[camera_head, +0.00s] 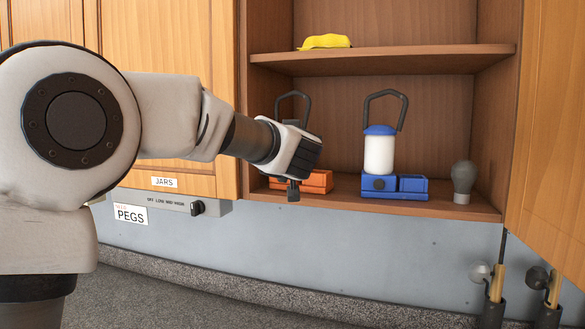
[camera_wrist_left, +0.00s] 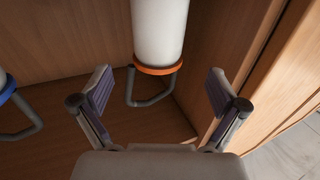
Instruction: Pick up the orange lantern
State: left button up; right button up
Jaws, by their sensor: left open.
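The orange lantern stands on the lower cabinet shelf. In the head view its orange base (camera_head: 318,181) and grey handle (camera_head: 293,96) show, while my left gripper (camera_head: 300,174) hides its middle. In the left wrist view, which looks upside down, its white body (camera_wrist_left: 158,32), an orange rim and the bent grey handle (camera_wrist_left: 152,101) show. The handle appears between the spread fingers of my left gripper (camera_wrist_left: 159,74). The gripper is open and empty; I cannot tell whether it touches the lantern. My right gripper is not in view.
A blue lantern (camera_head: 380,152) stands to the right on the same shelf, with a grey bulb-shaped object (camera_head: 463,182) beyond it. A yellow item (camera_head: 325,41) lies on the upper shelf (camera_head: 400,59). An open cabinet door (camera_head: 556,120) stands at the right.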

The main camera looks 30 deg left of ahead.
pick_arm(q)
jog(key=p+x, duration=0.2)
jog(key=x, duration=0.4)
jog(key=shift+w+d, duration=0.15)
jog(key=shift+w+f, duration=0.15)
jog(key=shift+w, duration=0.05)
grip_shut()
